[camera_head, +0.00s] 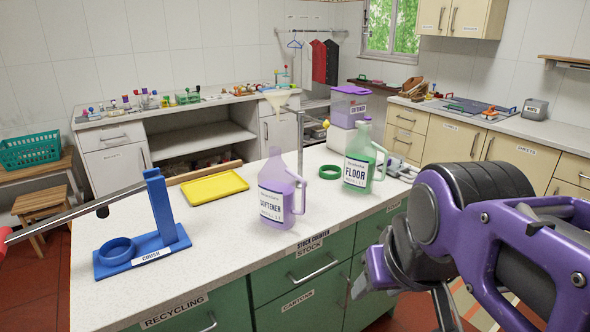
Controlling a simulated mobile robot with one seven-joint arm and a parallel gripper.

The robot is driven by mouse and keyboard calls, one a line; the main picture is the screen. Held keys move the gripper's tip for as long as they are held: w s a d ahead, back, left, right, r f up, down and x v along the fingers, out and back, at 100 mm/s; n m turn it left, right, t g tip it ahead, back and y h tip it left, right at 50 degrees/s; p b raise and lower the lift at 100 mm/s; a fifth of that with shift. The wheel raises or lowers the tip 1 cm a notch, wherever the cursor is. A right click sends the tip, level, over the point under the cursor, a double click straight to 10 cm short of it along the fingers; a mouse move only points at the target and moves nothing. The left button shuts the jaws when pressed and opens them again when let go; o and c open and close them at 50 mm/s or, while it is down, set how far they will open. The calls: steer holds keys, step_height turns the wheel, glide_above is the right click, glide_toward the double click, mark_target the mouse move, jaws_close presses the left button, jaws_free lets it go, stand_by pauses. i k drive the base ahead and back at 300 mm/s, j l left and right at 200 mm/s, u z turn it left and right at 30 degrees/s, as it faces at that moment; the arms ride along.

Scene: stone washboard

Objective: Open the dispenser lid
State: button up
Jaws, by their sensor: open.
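A purple dispenser box (340,106) with a "SOFTENER" label stands at the back right end of the stock counter. Its purple lid (351,90) lies flat across the top and looks closed. My gripper (400,300) is low at the right, in front of the green drawers, well apart from the dispenser and nearer to me. It is open, with nothing seen between its fingers; its far side is partly hidden by my purple arm.
A softener jug (270,183) and a green floor-cleaner jug (364,160) stand on the counter before the dispenser. A metal stand (300,145), a green ring (329,172), a yellow tray (214,187) and a blue crush press (160,215) are also there.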

mark_target(349, 90)
steer(key=k, duration=0.95)
steer(key=k+u, duration=0.15)
steer(key=u, duration=0.3)
steer(key=k+u, duration=0.15)
steer(key=u, duration=0.3)
steer(key=l+u, duration=0.1)
steer(key=u, duration=0.35)
steer(key=i+l+u, duration=0.1)
steer(key=u, duration=0.3)
steer(key=l, duration=2.55)
steer(key=i, duration=0.05)
